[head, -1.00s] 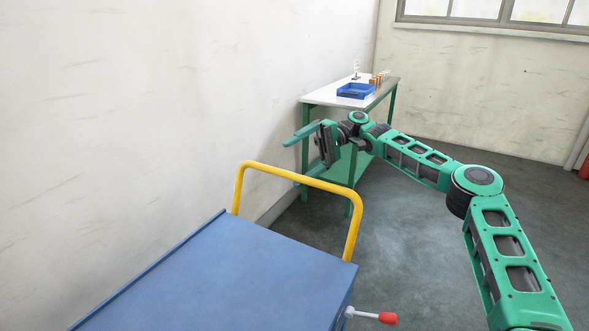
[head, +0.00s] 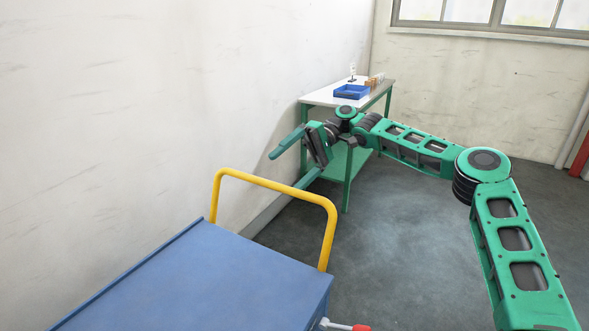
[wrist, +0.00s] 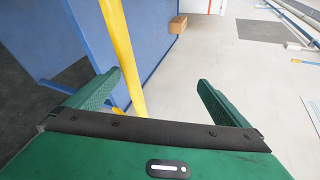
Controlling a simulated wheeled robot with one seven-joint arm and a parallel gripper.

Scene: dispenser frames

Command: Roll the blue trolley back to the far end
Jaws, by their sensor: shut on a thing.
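The blue trolley (head: 215,285) fills the lower left of the head view, along the wall. Its yellow hoop handle (head: 331,235) stands upright at its far end. My gripper (head: 286,172) is at the far side of the handle's top bar. In the wrist view, the yellow handle (wrist: 122,50) runs between the fingers of my gripper (wrist: 160,78), close to the left finger, with a gap to the right finger. The gripper is shut on the handle; the contact itself is not clear. The trolley's blue side (wrist: 170,30) shows beyond. Its wheels are hidden.
A green-legged table (head: 318,98) with a blue tray (head: 351,92) stands beyond the gripper by the wall. A red-tipped lever (head: 361,327) sticks out at the trolley's right. Floor to the right of the trolley is clear.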

